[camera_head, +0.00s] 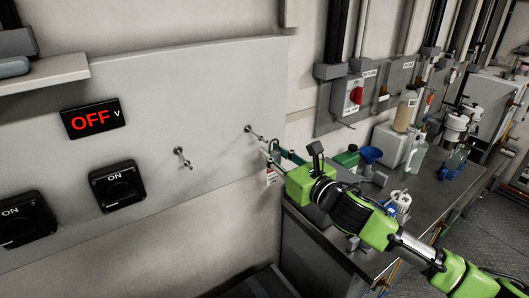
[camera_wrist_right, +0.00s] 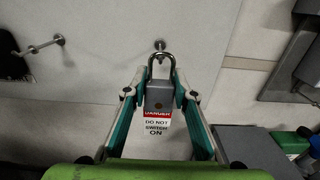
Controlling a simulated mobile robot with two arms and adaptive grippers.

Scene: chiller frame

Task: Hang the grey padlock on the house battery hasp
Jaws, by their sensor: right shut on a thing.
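My right gripper (camera_head: 270,157) is shut on the grey padlock (camera_wrist_right: 158,96), which is upright between its fingertips (camera_wrist_right: 158,95) in the right wrist view. The shackle points up. A red and white danger tag (camera_wrist_right: 157,127) hangs below the lock body; it also shows in the head view (camera_head: 271,176). A metal hasp pin (camera_wrist_right: 160,45) shows just above the shackle top. In the head view this pin (camera_head: 249,129) sticks out of the grey panel, up and left of the gripper. I cannot tell whether the shackle touches it. My left gripper is not in view.
A second pin (camera_head: 182,153) stands on the panel (camera_head: 215,85) further left, near an OFF display (camera_head: 93,118) and black ON switches (camera_head: 117,186). A workbench (camera_head: 425,190) with bottles and a blue funnel (camera_head: 371,156) lies to the right, under the arm.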

